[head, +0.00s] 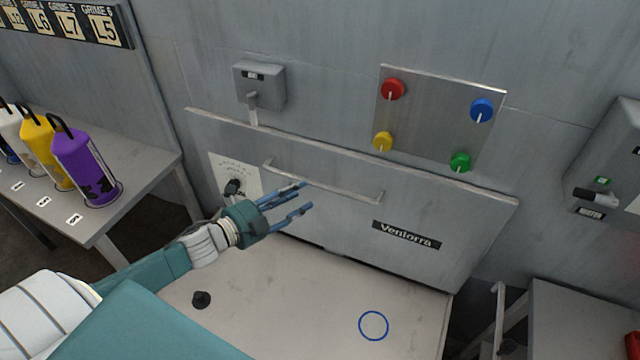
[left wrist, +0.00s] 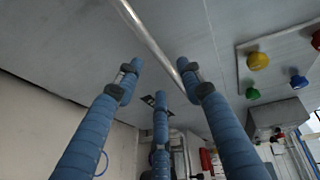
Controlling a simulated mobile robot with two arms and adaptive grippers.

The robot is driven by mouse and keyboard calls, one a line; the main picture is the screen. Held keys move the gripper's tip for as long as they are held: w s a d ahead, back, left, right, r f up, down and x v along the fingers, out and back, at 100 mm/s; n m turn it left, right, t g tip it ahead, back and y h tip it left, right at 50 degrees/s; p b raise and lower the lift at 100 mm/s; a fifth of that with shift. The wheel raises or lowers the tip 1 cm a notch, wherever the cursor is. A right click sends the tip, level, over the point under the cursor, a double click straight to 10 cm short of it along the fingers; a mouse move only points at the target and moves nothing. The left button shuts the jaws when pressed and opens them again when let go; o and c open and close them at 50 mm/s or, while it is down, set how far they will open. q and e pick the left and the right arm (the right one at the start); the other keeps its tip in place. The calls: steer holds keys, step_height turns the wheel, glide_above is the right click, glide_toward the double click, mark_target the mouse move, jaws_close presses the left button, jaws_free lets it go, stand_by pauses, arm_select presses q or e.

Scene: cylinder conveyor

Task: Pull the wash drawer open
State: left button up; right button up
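The wash drawer (head: 340,215) is a grey metal front marked "Ventorra", and it looks shut. Its handle (head: 322,182) is a pale horizontal bar across the upper part of the front. My left gripper (head: 298,198) is just in front of the drawer, at or slightly below the handle's left half. In the left wrist view its blue fingers (left wrist: 160,85) are spread with nothing between them, and the handle bar (left wrist: 150,35) runs diagonally past the fingertips. Whether a finger touches the bar is unclear. My right gripper is not in view.
A panel with red, blue, yellow and green knobs (head: 440,115) is above the drawer. Purple, yellow and white cylinders (head: 85,165) stand on the left table (head: 120,205). A grey box (head: 610,160) is at right.

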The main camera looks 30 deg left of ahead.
mark_target(319, 187)
arm_select(q)
steer(key=p+x, duration=0.1)
steer(key=x, duration=0.7)
steer(key=shift+f, duration=0.1)
steer(key=shift+c, duration=0.5)
jaws_close()
